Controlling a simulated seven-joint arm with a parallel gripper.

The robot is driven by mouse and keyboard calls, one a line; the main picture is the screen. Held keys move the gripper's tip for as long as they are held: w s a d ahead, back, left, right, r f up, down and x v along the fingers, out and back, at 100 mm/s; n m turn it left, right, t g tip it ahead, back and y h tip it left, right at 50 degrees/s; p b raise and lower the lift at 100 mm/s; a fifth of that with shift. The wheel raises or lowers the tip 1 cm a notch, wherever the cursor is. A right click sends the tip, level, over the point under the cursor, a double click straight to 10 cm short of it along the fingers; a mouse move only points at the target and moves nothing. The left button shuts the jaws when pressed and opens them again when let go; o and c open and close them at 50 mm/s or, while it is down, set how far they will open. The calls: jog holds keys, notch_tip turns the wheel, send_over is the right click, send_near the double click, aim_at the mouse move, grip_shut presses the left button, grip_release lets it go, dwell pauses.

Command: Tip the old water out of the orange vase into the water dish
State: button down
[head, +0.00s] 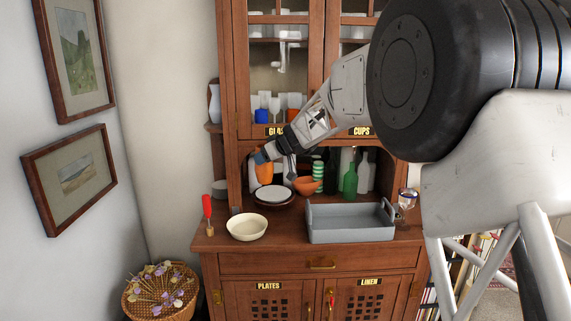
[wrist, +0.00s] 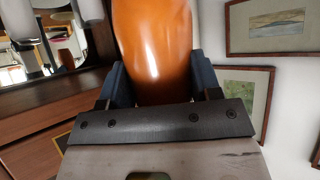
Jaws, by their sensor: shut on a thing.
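The orange vase (head: 264,170) is between the fingers of my gripper (head: 276,153), in the left part of the cabinet's open niche in the head view. In the wrist view the vase (wrist: 152,50) fills the space between the two dark fingers, and my gripper (wrist: 155,88) is shut on it. Its mouth and any water inside cannot be seen. A cream bowl (head: 246,227), which looks like the water dish, sits on the counter at the front left, below and left of the vase.
Stacked plates (head: 273,195) lie just below the vase. An orange bowl (head: 306,185) and a green bottle (head: 350,182) stand to the right. A grey tray (head: 350,236) fills the counter's right side, with a glass (head: 406,203) at its end. A red-handled tool (head: 207,209) stands left.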

jog(key=s+a+r+n+g+y, duration=0.1)
jog(key=a+r+n+g+y, duration=0.1)
jog(key=a, duration=0.7)
jog(key=shift+s+r+n+g+y, duration=0.15)
jog(key=shift+r+n+g+y, duration=0.3)
jog(key=shift+n+g, duration=1.15)
jog(key=shift+a, duration=0.1)
jog(key=f, duration=0.1)
jog(key=y, duration=0.1)
jog(key=f, duration=0.1)
jog(key=shift+a+f+t, duration=0.25)
jog(key=shift+f+t, duration=0.1)
jog(key=shift+t, duration=0.05)
jog(key=shift+a+f+y, duration=0.1)
jog(key=shift+a+y, duration=0.1)
jog(key=shift+y, duration=0.95)
jog(key=shift+a+t+y, duration=0.1)
jog(key=shift+t+y, duration=0.2)
jog(key=shift+f, duration=0.15)
jog(key=shift+a+y, duration=0.15)
jog(key=shift+y, duration=0.55)
